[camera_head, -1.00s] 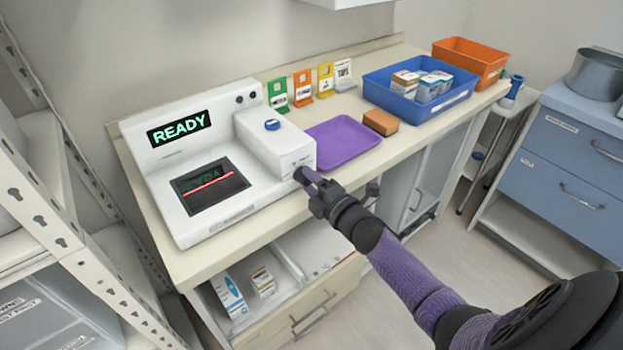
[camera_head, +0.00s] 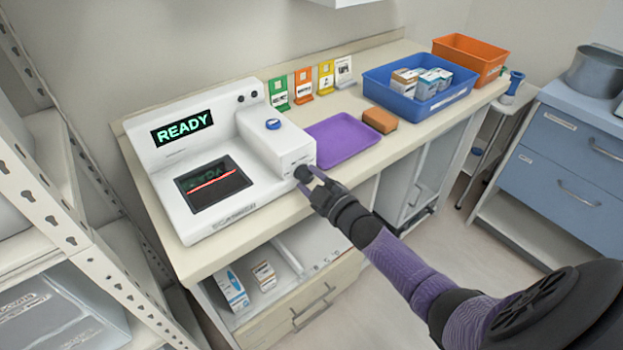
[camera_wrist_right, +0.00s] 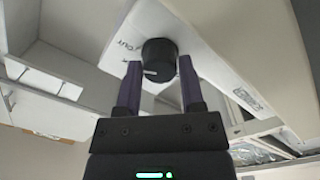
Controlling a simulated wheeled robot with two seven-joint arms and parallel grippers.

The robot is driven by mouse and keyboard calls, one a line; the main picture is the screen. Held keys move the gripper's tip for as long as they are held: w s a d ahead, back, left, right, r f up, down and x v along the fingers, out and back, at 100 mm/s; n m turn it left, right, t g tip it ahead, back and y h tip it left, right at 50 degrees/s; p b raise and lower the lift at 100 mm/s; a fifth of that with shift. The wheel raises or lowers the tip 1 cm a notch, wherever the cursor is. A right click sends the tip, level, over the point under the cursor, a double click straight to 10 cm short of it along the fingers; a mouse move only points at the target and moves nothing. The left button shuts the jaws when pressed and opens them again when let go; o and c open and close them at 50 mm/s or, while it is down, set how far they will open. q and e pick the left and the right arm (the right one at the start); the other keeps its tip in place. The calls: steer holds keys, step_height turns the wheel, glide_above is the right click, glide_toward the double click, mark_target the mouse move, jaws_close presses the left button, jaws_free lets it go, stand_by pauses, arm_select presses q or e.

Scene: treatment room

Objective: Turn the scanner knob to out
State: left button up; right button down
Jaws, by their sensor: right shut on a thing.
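The white scanner (camera_head: 250,212) stands at the left end of the counter, with a lit READY display (camera_head: 182,129) and a red line across its dark window (camera_head: 212,183). Its round black knob (camera_head: 302,173) is on the front face at the lower right. My right gripper (camera_head: 310,179) is at this knob. In the right wrist view the purple fingers of my right gripper (camera_wrist_right: 160,78) are on both sides of the knob (camera_wrist_right: 158,55), shut on it. A pale mark shows on the knob, and small lettering reading OUT is printed beside it. My left gripper is not in view.
A purple tray (camera_head: 342,146), a brown block (camera_head: 380,121) and a blue bin (camera_head: 400,98) with several boxes are right of the scanner. An open drawer (camera_head: 290,255) with boxes lies below the counter. A metal shelf (camera_head: 62,215) stands on the left.

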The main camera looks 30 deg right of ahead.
steer(key=shift+m, duration=0.3)
steer(key=shift+c, duration=1)
jaws_free()
steer(key=s+p, duration=0.3)
steer(key=s, duration=0.7)
steer(key=shift+d, duration=0.4)
steer(key=shift+f, duration=0.1)
